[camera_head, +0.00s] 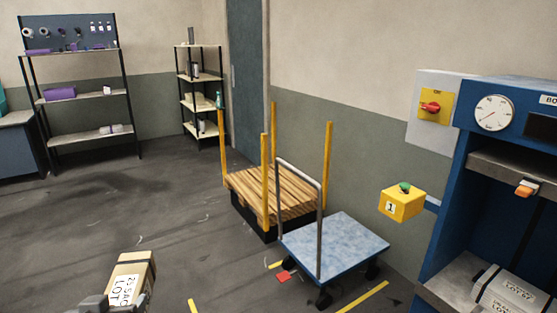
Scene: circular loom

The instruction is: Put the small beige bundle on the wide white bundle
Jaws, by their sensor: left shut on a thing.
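The small beige bundle (134,270) is at the bottom left, with a dark band and a white label. My left gripper (106,303) is shut on it at its lower end; the picture's edge cuts off part of both. A wide white bundle (506,290) with dark bands and printed lettering lies at the bottom right, on the lower bed of a blue machine. Its lower part is cut off by the picture's edge. The beige bundle is far to the left of it, apart from it. My right gripper is not in view.
The blue machine (463,185) has a gauge and an upper plate above the white bundle. A yellow button box (402,203) sticks out on its left. A blue-topped cart (335,246) and a wooden-slatted pallet with yellow posts (245,185) stand mid-view. Floor at left is clear.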

